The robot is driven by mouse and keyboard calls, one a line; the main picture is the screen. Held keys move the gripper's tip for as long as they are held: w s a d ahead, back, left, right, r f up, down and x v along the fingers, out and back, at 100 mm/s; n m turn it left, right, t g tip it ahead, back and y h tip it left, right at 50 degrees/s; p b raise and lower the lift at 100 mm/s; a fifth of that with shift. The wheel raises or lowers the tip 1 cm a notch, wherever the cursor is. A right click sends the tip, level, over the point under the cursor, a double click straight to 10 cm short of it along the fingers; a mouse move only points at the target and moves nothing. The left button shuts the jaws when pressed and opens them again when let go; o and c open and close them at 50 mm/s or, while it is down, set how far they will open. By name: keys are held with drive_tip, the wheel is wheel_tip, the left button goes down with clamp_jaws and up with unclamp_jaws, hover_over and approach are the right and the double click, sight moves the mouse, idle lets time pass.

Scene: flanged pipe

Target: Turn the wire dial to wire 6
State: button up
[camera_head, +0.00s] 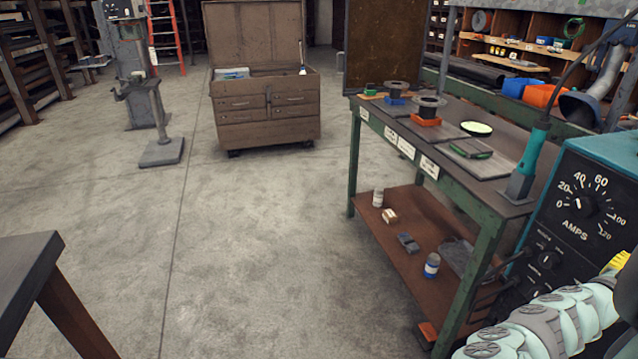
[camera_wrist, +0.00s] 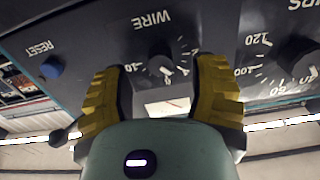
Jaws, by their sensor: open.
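The wire dial (camera_wrist: 160,64) is a dark round knob on the black panel under the word WIRE in the wrist view. Pale numbers and ticks ring it; a 10 shows on its left, and the other numbers are hard to read. Its exact setting cannot be told. My gripper (camera_wrist: 160,70) is open, with one yellow finger on each side of the dial. The fingers look apart from the knob, though depth is unclear. In the head view, my arm fills the lower right corner, and I cannot make out the wire dial.
The amps dial (camera_wrist: 298,56) is right of the gripper; it also shows in the head view (camera_head: 583,206). A blue reset button (camera_wrist: 52,67) is left. A green-framed workbench (camera_head: 455,205) with a torch (camera_head: 527,165) stands beside the welder.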

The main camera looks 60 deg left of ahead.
drive_tip(key=shift+x, duration=1.05)
clamp_jaws()
